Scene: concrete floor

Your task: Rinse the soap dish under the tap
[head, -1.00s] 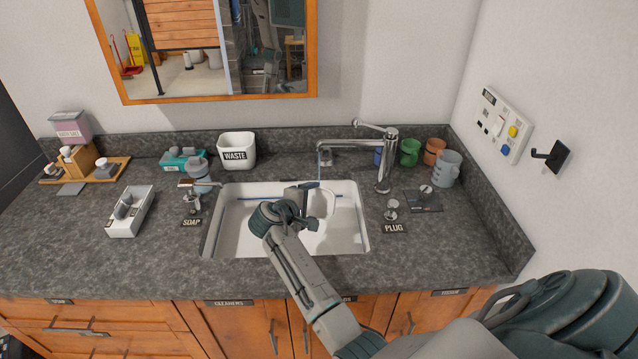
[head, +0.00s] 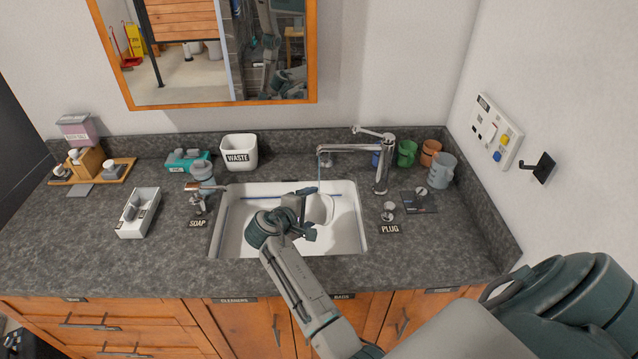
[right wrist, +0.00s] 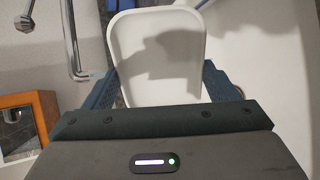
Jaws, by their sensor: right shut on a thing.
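The white soap dish (head: 322,209) is in the right part of the sink bowl, tilted, below and close to the tap's spout. My right gripper (head: 305,205) is shut on it. In the right wrist view the dish (right wrist: 158,50) stands between the two fingers, with a shadow across its face. The chrome tap (head: 381,172) stands behind the sink at the right, its spout reaching left. A thin bluish stream hangs from the spout's end down to near the dish; I cannot tell whether it touches it. My left gripper is not in view.
The sink's rim (head: 228,240) surrounds my right gripper. The soap dispenser (head: 198,195) stands left of it and the plug (head: 388,210) right. A white tray (head: 138,212), a waste bin (head: 239,152) and several cups line the counter. The front counter is clear.

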